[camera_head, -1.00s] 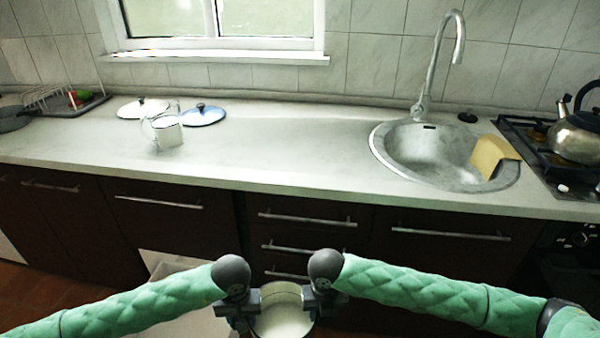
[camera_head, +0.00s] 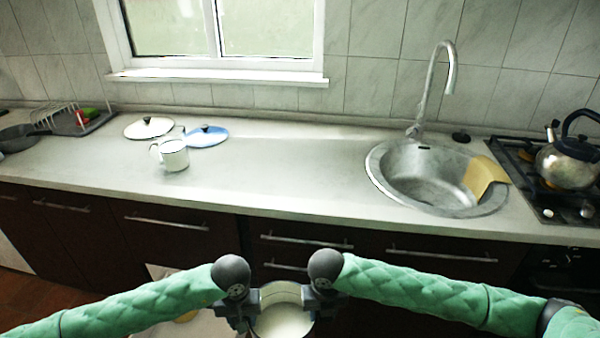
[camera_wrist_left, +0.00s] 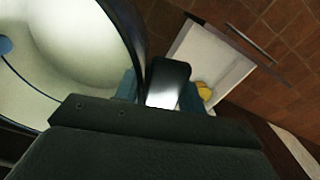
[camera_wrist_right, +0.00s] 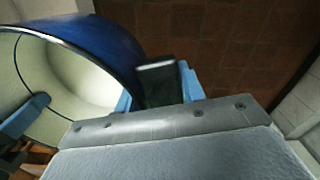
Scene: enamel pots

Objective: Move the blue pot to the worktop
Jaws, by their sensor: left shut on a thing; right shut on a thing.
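The blue pot (camera_head: 282,318) is at the bottom middle of the head view, between my two grippers, with its cream inside showing. Its blue outer wall (camera_wrist_right: 110,42) and dark rim show in the right wrist view, and its cream inside (camera_wrist_left: 85,45) shows in the left wrist view. My left gripper (camera_head: 244,308) is shut on the pot's left side. My right gripper (camera_head: 318,302) is shut on its right side. The pot is held in front of the cabinets, lower in the picture than the worktop (camera_head: 290,165). Its underside is hidden.
The worktop's middle is clear.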

